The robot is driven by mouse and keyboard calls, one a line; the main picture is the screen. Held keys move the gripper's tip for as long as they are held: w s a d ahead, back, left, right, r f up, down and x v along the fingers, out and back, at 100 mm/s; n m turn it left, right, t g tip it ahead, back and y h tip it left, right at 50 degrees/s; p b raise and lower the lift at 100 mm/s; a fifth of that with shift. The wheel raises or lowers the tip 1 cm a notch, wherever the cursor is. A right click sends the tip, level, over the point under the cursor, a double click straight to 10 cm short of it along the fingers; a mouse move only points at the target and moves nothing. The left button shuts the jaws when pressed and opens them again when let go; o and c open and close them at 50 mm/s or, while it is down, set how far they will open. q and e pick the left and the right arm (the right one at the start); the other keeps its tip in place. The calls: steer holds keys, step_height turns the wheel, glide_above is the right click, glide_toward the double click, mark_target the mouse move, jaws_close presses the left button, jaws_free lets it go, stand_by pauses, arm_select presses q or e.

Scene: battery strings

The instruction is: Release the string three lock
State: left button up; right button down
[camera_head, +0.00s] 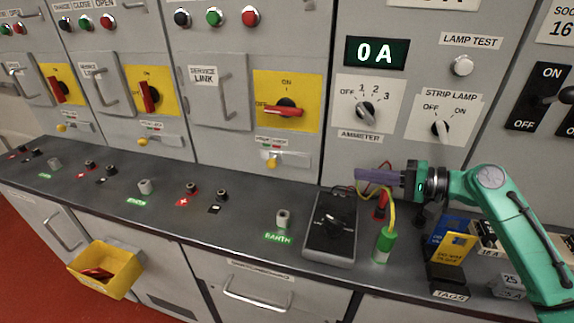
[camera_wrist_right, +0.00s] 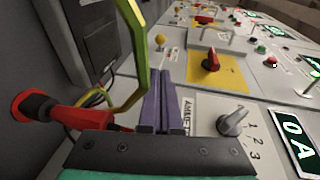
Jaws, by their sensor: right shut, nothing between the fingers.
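The rightmost of the three string panels has a yellow isolator plate (camera_head: 286,88) with its red handle (camera_head: 282,110) lying level, towards OFF. Below it is a small lock with a yellow knob (camera_head: 273,161); the knob also shows in the right wrist view (camera_wrist_right: 161,40). I cannot read its label or tell its exact state. My right gripper (camera_head: 359,175) has its purple fingers shut and empty, right of the knob and apart from it, above the black meter box. The fingers (camera_wrist_right: 160,105) point towards the panels in the wrist view. My left gripper is not in view.
The black meter box (camera_head: 330,228) stands on the bench below the fingers. A yellow-green lead with a green grip (camera_head: 384,245) and a red clip (camera_head: 381,205) hang close to the gripper. An earth post (camera_head: 283,218) stands in front of the lock. A yellow bin (camera_head: 106,268) is at lower left.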

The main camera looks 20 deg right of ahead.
mark_target(273, 163)
steer(key=p+x, duration=0.5)
steer(key=x, duration=1.5)
steer(key=shift+w+a, duration=0.1)
steer(key=shift+w, duration=0.15)
steer(key=shift+w+a+f, duration=0.1)
steer(key=shift+f, duration=0.05)
steer(key=w+a, duration=0.1)
steer(key=a, duration=0.2)
steer(key=shift+w, duration=0.4)
steer(key=shift+s, duration=0.1)
